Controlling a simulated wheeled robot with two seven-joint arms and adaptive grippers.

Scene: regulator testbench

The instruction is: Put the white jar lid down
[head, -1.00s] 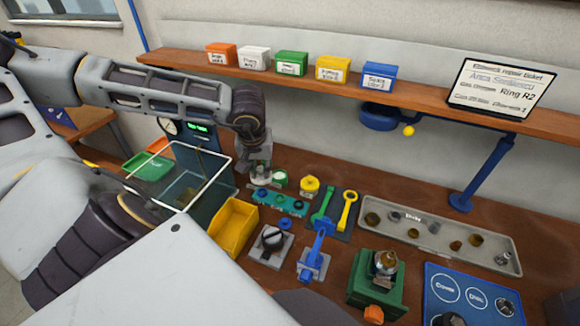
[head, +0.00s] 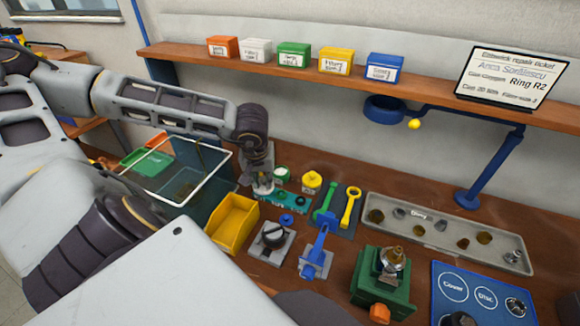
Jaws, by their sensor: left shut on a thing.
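My left gripper (head: 262,182) points down just above the workbench, at the left end of the teal rack (head: 291,203). It is shut on a small pale thing, which looks like the white jar lid (head: 263,189); the fingers hide much of it. I cannot tell whether the lid touches the bench or the rack. A small green and white jar (head: 281,175) stands right beside the gripper, to its right. A yellow jar (head: 312,181) stands further right. My right gripper is not in view.
A yellow bin (head: 232,221) stands in front of the gripper, and a clear white-rimmed box (head: 205,196) to its left. Green and yellow wrenches (head: 350,205) lie to the right. A long grey tray (head: 440,262) lies beyond them. A shelf (head: 300,77) runs above.

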